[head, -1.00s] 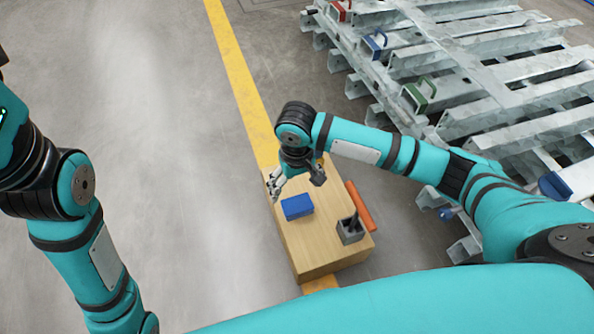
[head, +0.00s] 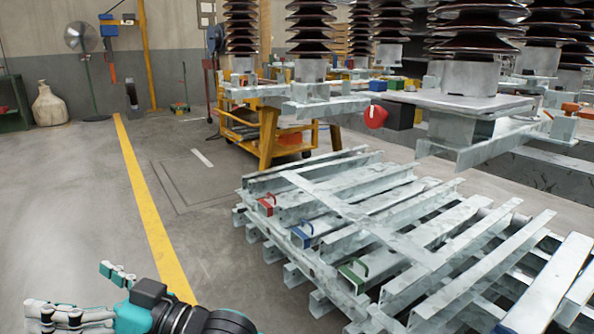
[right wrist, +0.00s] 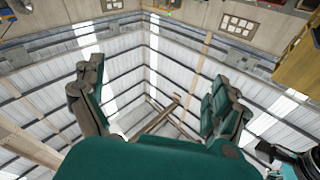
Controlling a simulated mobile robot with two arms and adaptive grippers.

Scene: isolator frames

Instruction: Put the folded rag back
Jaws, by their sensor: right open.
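The folded rag does not show clearly in either view now. My right gripper (head: 80,292) is at the lower left of the head view, fingers spread apart, with nothing between them. In the right wrist view the same gripper (right wrist: 156,100) has its teal and grey fingers wide apart and empty, with the roof of the hall behind them. The wooden box with the blue block-like thing on it is out of view. My left gripper is not in view.
A stack of galvanized steel frames (head: 350,225) with red, blue and green handled pieces fills the right. A yellow cart (head: 262,130) stands behind it. Ribbed insulators (head: 478,40) on steel bases stand at the back right. Open floor with a yellow line (head: 150,205) lies left.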

